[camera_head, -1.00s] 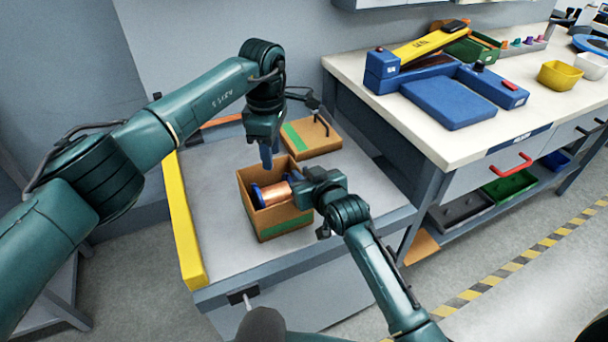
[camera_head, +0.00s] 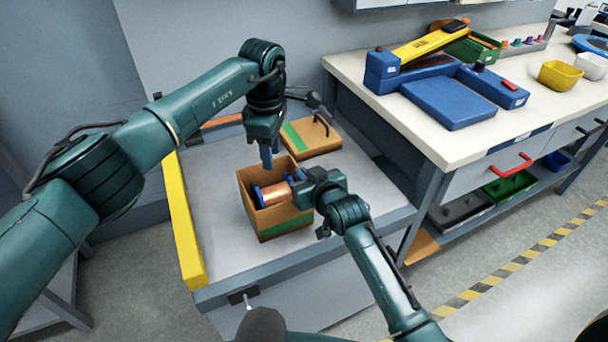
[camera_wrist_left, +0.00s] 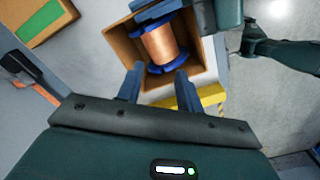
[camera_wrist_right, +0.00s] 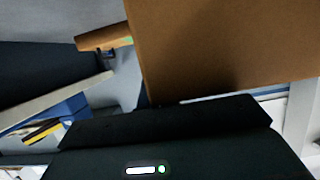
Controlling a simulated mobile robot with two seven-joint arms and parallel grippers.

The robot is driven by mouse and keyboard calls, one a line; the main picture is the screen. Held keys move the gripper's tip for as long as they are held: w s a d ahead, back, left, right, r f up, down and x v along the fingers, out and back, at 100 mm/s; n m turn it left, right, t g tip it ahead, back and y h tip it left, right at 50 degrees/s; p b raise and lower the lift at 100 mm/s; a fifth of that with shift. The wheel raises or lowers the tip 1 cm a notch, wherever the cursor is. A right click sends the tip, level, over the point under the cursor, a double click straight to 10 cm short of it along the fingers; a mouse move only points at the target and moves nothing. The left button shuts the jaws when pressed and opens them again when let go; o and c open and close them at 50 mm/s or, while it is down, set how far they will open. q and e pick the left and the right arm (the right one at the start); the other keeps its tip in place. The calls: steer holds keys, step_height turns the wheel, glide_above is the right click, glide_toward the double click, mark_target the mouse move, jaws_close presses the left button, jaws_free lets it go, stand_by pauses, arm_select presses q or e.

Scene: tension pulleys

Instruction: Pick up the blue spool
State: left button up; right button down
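The spool (camera_head: 272,194) has blue flanges and copper-coloured wire. It lies on its side in an open cardboard box (camera_head: 282,228) on the grey table. It also shows in the left wrist view (camera_wrist_left: 161,44). My left gripper (camera_head: 267,157) points down just above the back of the box; its two fingers are apart and empty in the left wrist view (camera_wrist_left: 157,86). My right gripper (camera_head: 296,184) is at the box's right side, by the spool's right end. Its fingertips are hidden, and the box wall fills much of the right wrist view (camera_wrist_right: 230,50).
A closed cardboard box (camera_head: 310,138) with green tape lies behind the open one. A yellow rail (camera_head: 187,230) runs along the table's left edge. A workbench (camera_head: 432,140) with blue equipment stands at the right. The table's front left is clear.

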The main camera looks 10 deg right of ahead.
mark_target(257, 189)
arm_select(q)
steer(key=shift+a+r+m, duration=0.1)
steer(key=shift+a+m, duration=0.05)
steer(key=shift+m, duration=0.15)
steer(key=c, duration=0.3)
steer(key=shift+a+r+m, duration=0.25)
steer(key=shift+m, duration=0.35)
steer(key=shift+c, duration=0.3)
steer(key=a+r+m, duration=0.3)
steer(key=m, duration=0.5)
steer(key=shift+m, duration=0.4)
steer(key=f, duration=0.4)
steer(key=s+f, duration=0.1)
steer(key=f, duration=0.2)
steer(key=shift+a, duration=0.2)
steer(key=shift+s+d+f, duration=0.1)
steer(key=shift+f, duration=1.25)
steer(key=shift+s+d+f, duration=0.1)
steer(key=shift+f, duration=1.2)
